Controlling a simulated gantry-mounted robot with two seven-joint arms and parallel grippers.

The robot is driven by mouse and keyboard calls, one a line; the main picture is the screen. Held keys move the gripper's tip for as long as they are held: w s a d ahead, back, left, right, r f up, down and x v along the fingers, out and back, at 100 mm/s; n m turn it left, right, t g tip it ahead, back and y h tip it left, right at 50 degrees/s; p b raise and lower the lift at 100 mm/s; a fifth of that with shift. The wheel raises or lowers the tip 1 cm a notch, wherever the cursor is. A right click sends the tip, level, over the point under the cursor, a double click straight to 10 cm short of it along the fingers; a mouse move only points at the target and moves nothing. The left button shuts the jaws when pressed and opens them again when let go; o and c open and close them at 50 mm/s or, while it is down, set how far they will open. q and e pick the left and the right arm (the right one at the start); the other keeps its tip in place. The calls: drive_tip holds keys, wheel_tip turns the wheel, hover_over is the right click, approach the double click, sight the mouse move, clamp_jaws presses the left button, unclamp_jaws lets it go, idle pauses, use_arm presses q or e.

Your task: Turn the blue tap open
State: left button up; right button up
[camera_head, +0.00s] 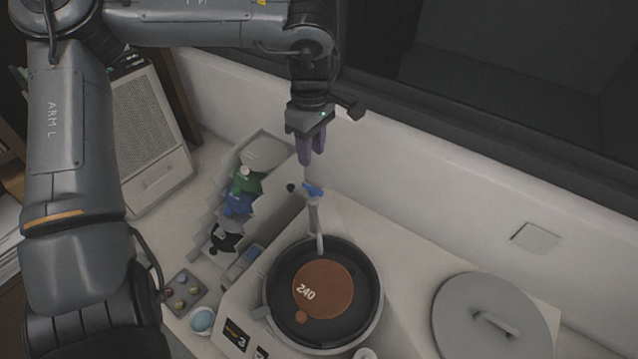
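The blue tap (313,190) is a small blue handle at the top of a pale pipe (315,222) that runs down to the round dark well of the press. My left gripper (311,158) has purple fingers and points down just above the blue tap, seemingly apart from it. Its two fingers look close together, and whether a gap lies between them is unclear. No object shows between them. My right gripper is not in view.
The press well (372,290) holds a brown disc (325,286) marked 240. A grey round lid (490,325) with a handle lies to the right. A stepped rack (265,152) with green, blue and black items stands left of the tap. A white wall runs behind.

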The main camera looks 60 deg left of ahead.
sight(313, 187)
use_arm(q)
wheel_tip(313, 187, down, 11)
drive_tip(key=shift+w+a+r+p, duration=0.1)
drive_tip(key=shift+r+p, duration=0.1)
drive_tip(key=shift+p, duration=0.2)
idle(0.4)
clamp_jaws()
